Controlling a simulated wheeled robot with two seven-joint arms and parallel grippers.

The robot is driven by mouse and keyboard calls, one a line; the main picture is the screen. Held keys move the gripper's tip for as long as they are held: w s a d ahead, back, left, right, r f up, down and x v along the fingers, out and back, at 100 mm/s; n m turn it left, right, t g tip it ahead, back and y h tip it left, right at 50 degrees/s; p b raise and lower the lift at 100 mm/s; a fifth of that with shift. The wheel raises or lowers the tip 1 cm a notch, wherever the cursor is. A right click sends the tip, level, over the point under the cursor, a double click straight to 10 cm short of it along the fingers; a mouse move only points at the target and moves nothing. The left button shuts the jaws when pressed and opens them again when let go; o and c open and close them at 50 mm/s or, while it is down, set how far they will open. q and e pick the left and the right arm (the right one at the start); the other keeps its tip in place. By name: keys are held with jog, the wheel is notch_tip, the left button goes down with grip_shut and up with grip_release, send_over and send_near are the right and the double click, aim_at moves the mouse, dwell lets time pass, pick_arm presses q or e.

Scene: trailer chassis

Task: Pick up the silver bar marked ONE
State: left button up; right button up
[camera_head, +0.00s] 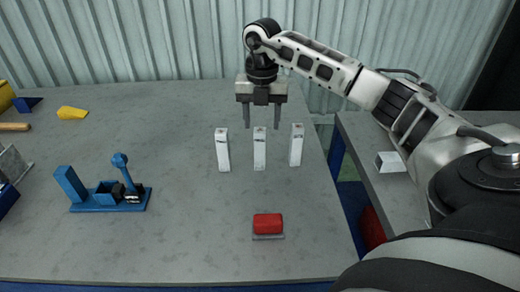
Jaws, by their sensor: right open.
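Three upright silver-white bars stand in a row on the grey table: a left bar (222,150), a middle bar (259,149) and a right bar (296,146). Any marking such as ONE is too small to read on them. My right gripper (262,124) is open, pointing down, with its fingertips around the height of the bar tops. In the picture its fingers lie to either side of the middle bar's top; I cannot tell whether it is directly above or behind that bar. It holds nothing. My left gripper is not in view.
A blue fixture (108,193) with a lever stands on the table's left. A red block (268,224) sits on a small base near the front. A yellow wedge (72,113) lies at the back left. A second table (390,200) with a metal piece (390,162) is at right.

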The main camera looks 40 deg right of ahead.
aim_at(260, 130)
jog(key=shift+w+f+p, duration=0.2)
jog(key=shift+f+p, duration=0.05)
jog(key=shift+f, duration=1.25)
jog(key=shift+w+f+p, duration=0.15)
jog(key=shift+f+p, duration=0.05)
jog(key=shift+f, duration=1.3)
jog(key=c, duration=1.1)
